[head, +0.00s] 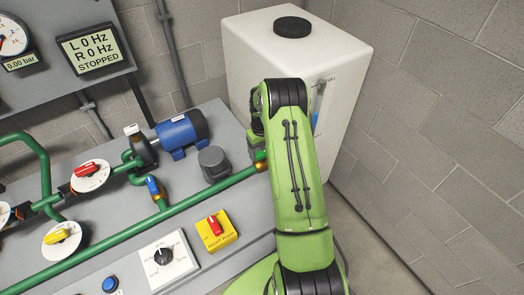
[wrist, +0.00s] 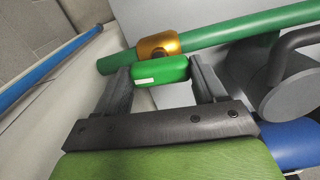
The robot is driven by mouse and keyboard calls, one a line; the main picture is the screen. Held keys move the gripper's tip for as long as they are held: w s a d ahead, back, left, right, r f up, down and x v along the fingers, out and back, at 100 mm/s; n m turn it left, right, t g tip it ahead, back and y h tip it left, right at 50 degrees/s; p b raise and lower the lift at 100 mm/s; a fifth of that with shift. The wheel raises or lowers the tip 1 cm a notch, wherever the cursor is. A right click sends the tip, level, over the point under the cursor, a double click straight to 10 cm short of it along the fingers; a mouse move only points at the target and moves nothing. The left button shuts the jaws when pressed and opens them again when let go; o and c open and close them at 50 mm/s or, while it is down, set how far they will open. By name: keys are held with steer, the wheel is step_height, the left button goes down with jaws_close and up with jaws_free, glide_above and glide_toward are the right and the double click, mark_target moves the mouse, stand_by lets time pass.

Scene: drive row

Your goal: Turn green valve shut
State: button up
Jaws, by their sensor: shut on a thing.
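In the wrist view the green valve handle (wrist: 160,72) lies between the two dark fingers of my gripper (wrist: 162,80). The fingers are shut on it. The handle has a small white mark and sits in front of a brass valve body (wrist: 158,45) on a green pipe (wrist: 225,32). In the wrist view the handle looks roughly in line with the pipe, though I cannot tell its exact angle. In the head view my green arm hides most of my gripper and the handle; a bit of brass (head: 261,166) shows at the pipe's right end.
A white tank (head: 250,55) with a black cap stands behind my arm. A blue motor pump (head: 183,133) and a grey round part (head: 214,162) sit left of the valve. Red, yellow and blue handles are further left. A yellow switch box (head: 216,231) is nearer. The display reads STOPPED.

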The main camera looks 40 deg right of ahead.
mark_target(262, 152)
steer(key=m+b, duration=0.1)
steer(key=m, duration=0.3)
steer(key=m+b, duration=0.1)
steer(key=m, duration=0.3)
steer(key=shift+m, duration=0.4)
steer(key=m+b, duration=0.1)
steer(key=m, duration=0.3)
steer(key=shift+m+b, duration=0.4)
steer(key=shift+m, duration=1.4)
steer(key=o, duration=1)
steer(key=shift+o, duration=0.2)
steer(key=shift+r, duration=0.15)
step_height(262, 152, up, 16)
steer(key=p, duration=0.2)
steer(key=shift+f+p, duration=0.25)
steer(key=shift+p, duration=0.1)
